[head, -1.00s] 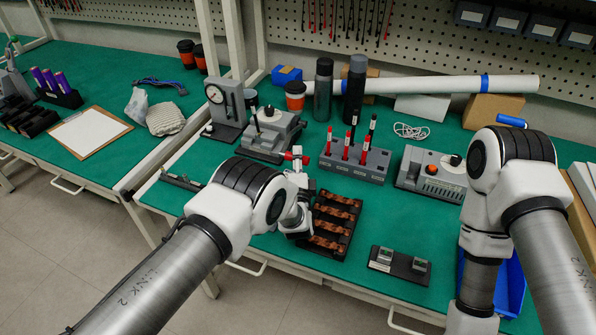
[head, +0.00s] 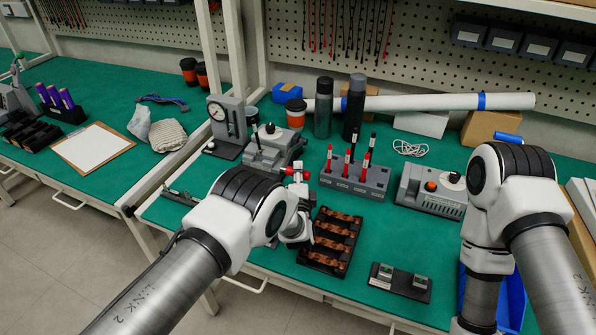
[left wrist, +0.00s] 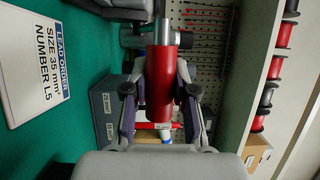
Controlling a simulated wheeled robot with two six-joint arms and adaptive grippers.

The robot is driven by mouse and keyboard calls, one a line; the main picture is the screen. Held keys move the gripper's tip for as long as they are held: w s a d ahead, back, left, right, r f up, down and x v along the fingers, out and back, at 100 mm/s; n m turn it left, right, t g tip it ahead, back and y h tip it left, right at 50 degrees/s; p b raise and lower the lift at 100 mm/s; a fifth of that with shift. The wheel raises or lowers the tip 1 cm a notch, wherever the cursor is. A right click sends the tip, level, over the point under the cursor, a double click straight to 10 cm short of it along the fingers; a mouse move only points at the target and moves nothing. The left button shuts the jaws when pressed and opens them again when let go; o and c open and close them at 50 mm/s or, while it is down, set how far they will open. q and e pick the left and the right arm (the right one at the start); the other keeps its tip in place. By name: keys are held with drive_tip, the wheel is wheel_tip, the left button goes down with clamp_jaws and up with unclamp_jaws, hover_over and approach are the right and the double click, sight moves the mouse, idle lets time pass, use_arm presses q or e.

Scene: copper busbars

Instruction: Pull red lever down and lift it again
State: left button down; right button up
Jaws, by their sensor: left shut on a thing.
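The red lever (head: 291,171) sticks out from the grey bench machine (head: 272,150) in the middle of the table. My left gripper (head: 300,182) is shut on the red lever, its fingers partly hidden by my own arm in the head view. In the left wrist view the lever's red grip (left wrist: 160,85) lies between the two fingers of my left gripper (left wrist: 160,95), with a metal rod beyond it. My right arm is on the right side of the head view, but its gripper is not visible.
A black tray with copper busbars (head: 318,258) lies just right of my left gripper. A grey block with red and black tools (head: 370,184) and a grey box with an orange button (head: 415,193) stand behind. A dial gauge (head: 230,150) is left of the machine.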

use_arm(q)
drive_tip(key=w+r+g+p, duration=0.1)
drive_tip(key=w+r+p, duration=0.1)
drive_tip(key=r+p, duration=0.2)
drive_tip(key=w+d+r+m+g+p, duration=0.1)
drive_tip(key=w+r+g+p, duration=0.1)
drive_tip(key=r, duration=0.4)
drive_tip(key=shift+w+d+p, duration=0.25)
drive_tip(key=shift+w+p, duration=0.2)
drive_tip(key=shift+p, duration=0.45)
drive_tip(key=c, duration=0.9)
unclamp_jaws()
drive_tip(key=shift+s+f, duration=0.15)
drive_tip(key=shift+f, duration=0.05)
